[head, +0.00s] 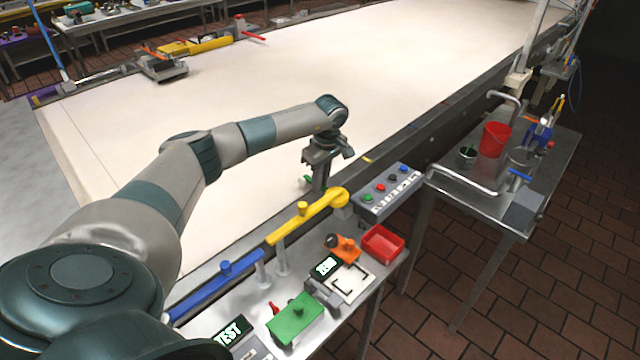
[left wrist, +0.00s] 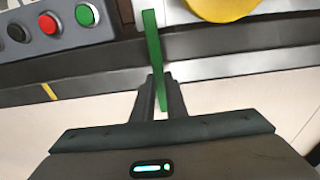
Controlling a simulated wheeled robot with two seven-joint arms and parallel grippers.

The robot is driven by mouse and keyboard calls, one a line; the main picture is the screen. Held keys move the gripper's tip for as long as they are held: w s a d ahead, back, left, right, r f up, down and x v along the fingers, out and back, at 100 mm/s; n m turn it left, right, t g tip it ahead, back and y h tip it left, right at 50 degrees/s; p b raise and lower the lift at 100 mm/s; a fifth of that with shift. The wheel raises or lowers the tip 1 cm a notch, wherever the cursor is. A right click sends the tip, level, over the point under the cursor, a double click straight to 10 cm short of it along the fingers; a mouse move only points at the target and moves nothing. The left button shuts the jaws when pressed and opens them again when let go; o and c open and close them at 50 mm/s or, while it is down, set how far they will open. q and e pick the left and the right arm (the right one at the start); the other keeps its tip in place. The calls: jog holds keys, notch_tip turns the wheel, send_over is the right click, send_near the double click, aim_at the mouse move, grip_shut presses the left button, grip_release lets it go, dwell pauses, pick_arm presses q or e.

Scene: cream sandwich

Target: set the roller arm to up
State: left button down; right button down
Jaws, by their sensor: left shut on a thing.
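My left gripper (head: 318,188) points down over the near edge of the pale belt, just behind the yellow arm. It is shut on a thin green bar (left wrist: 152,45). In the left wrist view the bar runs between the fingers (left wrist: 160,98) and on past the dark belt rail. In the head view only a small green piece (head: 308,179) shows beside the fingers. The bar looks like the roller arm, but its pivot and roller are not clear. My right gripper is not in view.
A yellow arm (head: 320,208) and a blue arm (head: 215,279) line the near rail. A button box (head: 388,192) stands to their right; its buttons also show in the left wrist view (left wrist: 85,14). A red tray (head: 382,243) and green block (head: 295,318) sit on the front table.

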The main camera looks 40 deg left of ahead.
aim_at(326, 188)
pick_arm(q)
jog(key=r+y, duration=0.1)
jog(key=d+r+y, duration=0.1)
jog(key=shift+r+y+b, duration=0.15)
jog(key=shift+y+b, duration=0.2)
jog(key=shift+y, duration=0.05)
jog(key=shift+d+r+y+b, duration=0.5)
jog(key=shift+r+y, duration=0.4)
jog(key=shift+y, duration=0.4)
